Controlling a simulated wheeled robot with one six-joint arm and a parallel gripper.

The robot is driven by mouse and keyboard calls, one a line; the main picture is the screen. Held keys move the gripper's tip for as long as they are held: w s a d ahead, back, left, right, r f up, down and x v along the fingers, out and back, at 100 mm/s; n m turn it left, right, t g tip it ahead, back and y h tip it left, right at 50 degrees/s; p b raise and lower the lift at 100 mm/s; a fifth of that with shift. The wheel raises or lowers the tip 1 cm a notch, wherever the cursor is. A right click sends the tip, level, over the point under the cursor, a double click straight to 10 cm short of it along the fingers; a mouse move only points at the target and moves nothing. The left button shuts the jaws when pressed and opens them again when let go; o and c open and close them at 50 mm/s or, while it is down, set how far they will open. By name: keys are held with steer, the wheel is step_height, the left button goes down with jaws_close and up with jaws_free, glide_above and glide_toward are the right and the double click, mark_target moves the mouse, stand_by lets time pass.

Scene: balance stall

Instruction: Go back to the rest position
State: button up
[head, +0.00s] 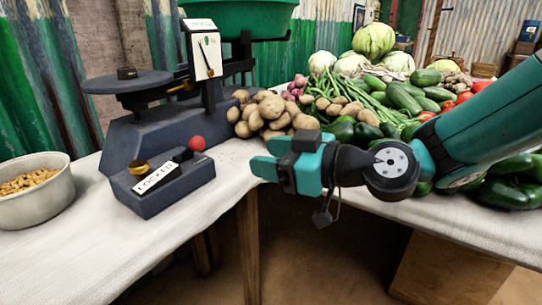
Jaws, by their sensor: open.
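My gripper (262,158) is teal and dark grey and reaches in from the right. Its fingers point left, with a gap between them and nothing held. It hangs over the front edge of the white table (65,262), in front of the potatoes (270,113). The dark balance scale (145,140) stands to its left, apart from it. A box at the scale's front carries a label that seems to read "LOCKED" (156,178), a brass knob (138,167) and a red ball knob (196,143). The scale has a green pan (240,16), a flat grey plate (127,82) and a dial (207,56).
A metal bowl (35,208) of small brown pieces stands at the far left. Vegetables, including cabbages (374,40), cucumbers (404,98) and dark green peppers (509,192), crowd the right table behind and beneath my arm. The left table's front is clear.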

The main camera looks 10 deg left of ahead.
steer(key=s+d+f+m+g+h, duration=0.25)
steer(key=s+d+m+h, duration=0.3)
steer(key=s+d, duration=0.55)
steer(key=s+d+f+m+g+h, duration=0.1)
steer(key=s+d+m+g+h, duration=0.25)
steer(key=s+d+h, duration=0.6)
step_height(320, 180, up, 30)
steer(key=w+d+y+p, duration=0.1)
steer(key=d+y+p, duration=0.1)
steer(key=p, duration=2.8)
steer(key=shift+w+d+t+y, duration=0.2)
steer(key=shift+w+t+y, duration=0.15)
steer(key=shift+y, duration=0.35)
